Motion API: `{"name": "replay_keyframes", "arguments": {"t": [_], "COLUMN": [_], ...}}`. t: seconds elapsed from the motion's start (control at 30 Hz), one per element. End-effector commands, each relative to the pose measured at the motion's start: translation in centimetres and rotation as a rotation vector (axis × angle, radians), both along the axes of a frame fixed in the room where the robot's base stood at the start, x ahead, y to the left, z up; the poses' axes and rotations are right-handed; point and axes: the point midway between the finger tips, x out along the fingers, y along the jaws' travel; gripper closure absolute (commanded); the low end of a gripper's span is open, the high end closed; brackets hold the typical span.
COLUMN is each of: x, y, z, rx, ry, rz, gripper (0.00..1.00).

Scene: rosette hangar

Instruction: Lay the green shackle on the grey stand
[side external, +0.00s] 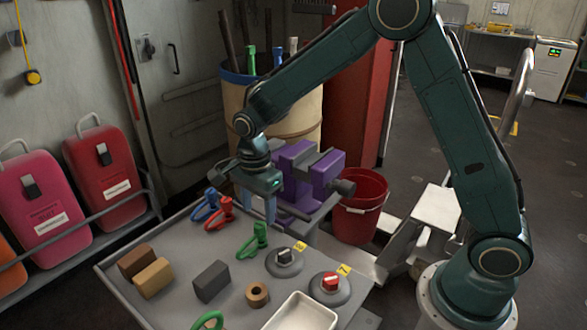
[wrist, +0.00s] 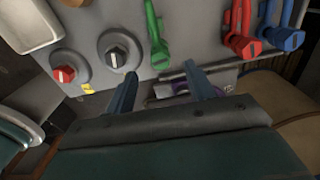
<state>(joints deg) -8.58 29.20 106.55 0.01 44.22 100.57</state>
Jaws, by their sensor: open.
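A green shackle-like piece (side external: 253,241) lies on the grey tray table. In the wrist view the green piece (wrist: 156,35) lies ahead of my fingertips, with its thick end near the gap between them. My gripper (side external: 258,208) points down at the table's back edge, beside the purple vise; in the wrist view (wrist: 160,69) its blue fingers are apart with nothing between them. Another green curved piece (side external: 209,320) is cut off at the bottom edge. I cannot tell which thing is the grey stand; a dark grey block (side external: 211,282) stands on the table.
Red (side external: 221,212) and blue (side external: 207,206) pieces lie left of my gripper. Round bases carry a grey knob (side external: 284,257) and a red knob (side external: 331,283). Brown blocks (side external: 152,277), a wooden ring (side external: 257,295) and a white tray (side external: 300,312) share the table. The purple vise (side external: 305,170) is close behind.

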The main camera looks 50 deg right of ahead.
Motion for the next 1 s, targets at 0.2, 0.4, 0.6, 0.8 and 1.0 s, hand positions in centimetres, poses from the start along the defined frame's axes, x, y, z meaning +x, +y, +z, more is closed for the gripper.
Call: {"name": "replay_keyframes", "arguments": {"t": [0.2, 0.4, 0.6, 0.8, 1.0], "x": [0.1, 0.1, 0.0, 0.0, -0.6], "y": [0.0, 0.0, 0.0, 0.0, -0.3], "z": [3.9, 6.5, 7.8, 8.0, 8.8], "rx": [0.001, 0.001, 0.000, 0.000, 0.001], "ry": [-0.005, -0.003, -0.001, -0.001, -0.014], "rz": [0.000, 0.000, 0.000, 0.001, 0.038], "gripper": [0.46, 0.46, 0.46, 0.46, 0.46]}}
